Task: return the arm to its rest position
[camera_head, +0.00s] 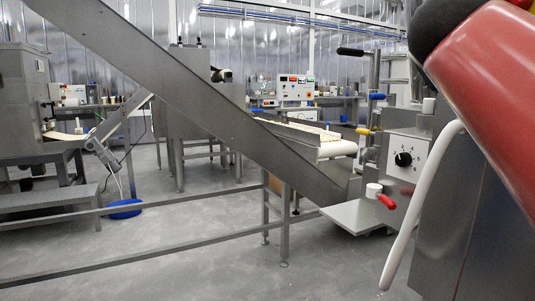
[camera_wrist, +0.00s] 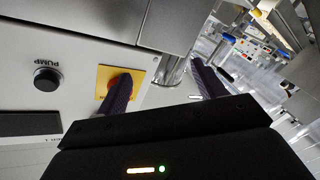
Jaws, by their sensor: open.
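My gripper (camera_wrist: 161,72) shows in the wrist view with its two dark fingers wide apart and nothing between them. Its left finger partly covers a red button on a yellow plate (camera_wrist: 107,72), set in a pale machine panel (camera_wrist: 85,42). I cannot tell whether the finger touches the panel. A black knob (camera_wrist: 47,79) marked PUMP is left of it. In the head view, a red and black part, likely of my own arm, fills the upper right corner. My gripper is not visible there.
A steel conveyor frame (camera_head: 200,92) slopes across the head view, with low rails in front. A machine with a black dial (camera_head: 403,159) and red-handled valve (camera_head: 386,201) stands at the right. A blue basin (camera_head: 125,209) lies on the floor. Grey floor (camera_head: 190,270) in front looks clear.

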